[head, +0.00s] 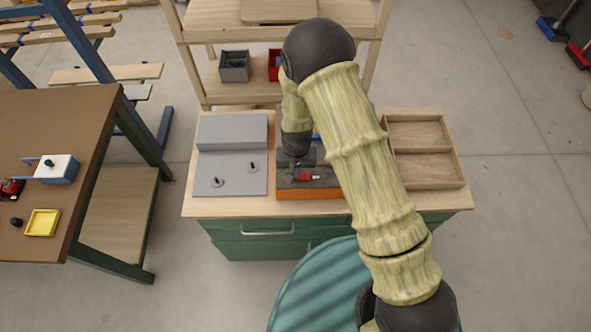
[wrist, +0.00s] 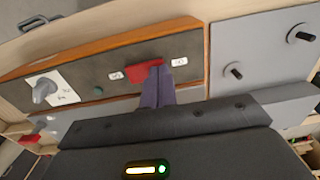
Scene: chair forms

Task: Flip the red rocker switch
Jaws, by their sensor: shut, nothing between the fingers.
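The red rocker switch (wrist: 138,73) sits on the dark face of an orange-edged panel (wrist: 75,72), between two small white labels. In the head view the switch (head: 308,177) shows as a small red spot on the panel (head: 310,194), which lies on the workbench. My gripper (wrist: 155,68) is shut and empty. Its purple fingertips overlap the right part of the switch in the wrist view and hide some of it. I cannot tell whether they touch it. In the head view my arm hides the panel's right part.
The panel also carries a green button (wrist: 98,91) and a grey knob (wrist: 42,91) on a white plate. A grey fixture (head: 232,165) with two pegs stands left of the panel. A wooden tray (head: 425,167) is at the right. A brown table (head: 70,130) stands further left.

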